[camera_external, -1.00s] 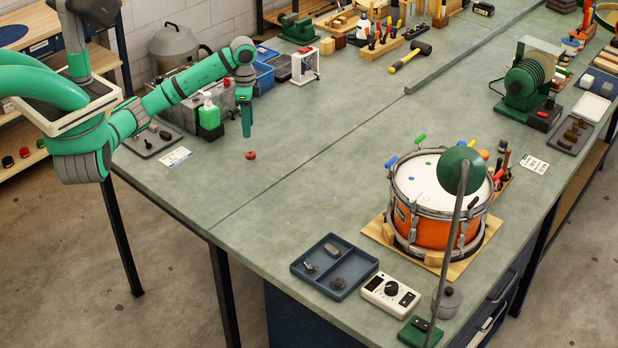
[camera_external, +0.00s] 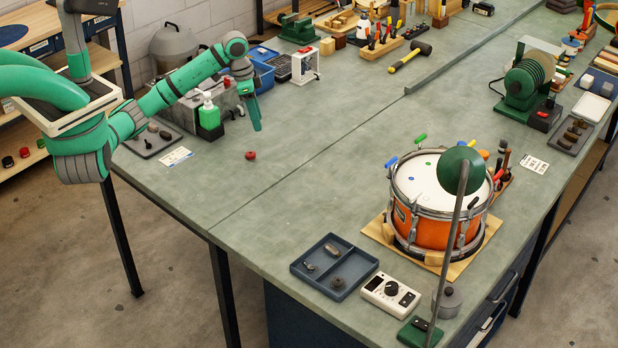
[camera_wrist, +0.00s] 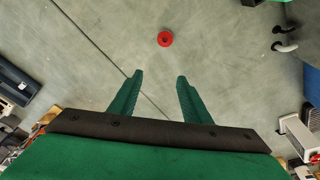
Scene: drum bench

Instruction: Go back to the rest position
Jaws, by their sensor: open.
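My gripper (camera_external: 256,127) hangs above the far left part of the bench, near the green soap bottle. In the wrist view my gripper (camera_wrist: 159,76) shows two green fingers spread apart with nothing between them. A small red ring-shaped piece (camera_external: 250,155) lies on the bench below and in front of the gripper. It also shows in the wrist view as a red ring (camera_wrist: 165,39) beyond the fingertips, apart from them.
The green bottle (camera_external: 208,113) and a blue bin (camera_external: 264,76) stand close to my arm. An orange drum (camera_external: 432,232) sits on a wooden board at the right, with a divided tray (camera_external: 352,283) at the front. The middle of the bench (camera_external: 300,170) is clear.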

